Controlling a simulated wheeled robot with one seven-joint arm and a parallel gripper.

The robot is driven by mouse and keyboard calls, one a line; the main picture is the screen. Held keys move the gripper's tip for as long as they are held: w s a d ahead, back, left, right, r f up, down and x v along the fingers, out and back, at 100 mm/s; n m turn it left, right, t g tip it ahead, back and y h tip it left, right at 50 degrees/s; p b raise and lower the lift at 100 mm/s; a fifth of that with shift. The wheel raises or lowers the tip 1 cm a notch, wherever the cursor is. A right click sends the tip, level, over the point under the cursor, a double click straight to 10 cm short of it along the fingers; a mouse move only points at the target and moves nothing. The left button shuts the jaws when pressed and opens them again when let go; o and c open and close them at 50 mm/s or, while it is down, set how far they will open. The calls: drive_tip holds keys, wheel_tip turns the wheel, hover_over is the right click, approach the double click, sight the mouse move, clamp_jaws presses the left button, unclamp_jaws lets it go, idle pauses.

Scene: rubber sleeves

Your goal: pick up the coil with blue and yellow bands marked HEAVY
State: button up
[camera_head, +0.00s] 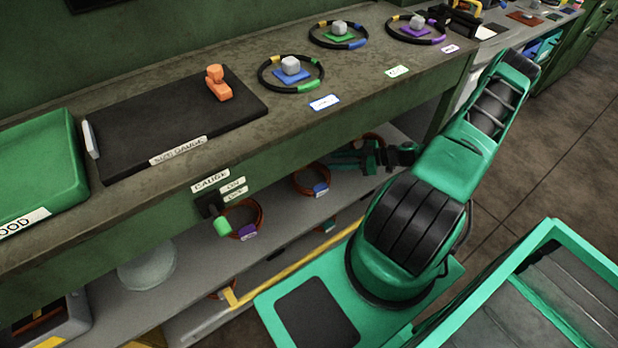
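A black ring-shaped coil (357,44) with a yellow and a blue band lies on the bench top, towards its back edge. A grey block on a green square sits inside it. The word HEAVY cannot be read on it. A coil (308,88) with yellow and green bands lies nearer, and one (436,41) with yellow and purple bands lies to the right. My gripper (345,158) appears under the bench top, over the lower shelf, well below and apart from these coils. It is dark and small, so its opening is unclear.
Orange coils with tags, one with a purple tag (260,222) and one with a blue tag (300,188), lie on the lower shelf (195,255). A black mat (130,130) with an orange object (217,82) and a green tray (75,160) occupy the bench's left.

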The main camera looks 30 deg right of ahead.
sight(318, 163)
drive_tip(key=x, duration=0.7)
drive_tip(key=shift+w+a+f, duration=0.1)
drive_tip(key=shift+w, duration=0.05)
clamp_jaws()
drive_tip(key=shift+s+f, duration=0.1)
drive_tip(key=shift+s, duration=0.1)
idle(1.0)
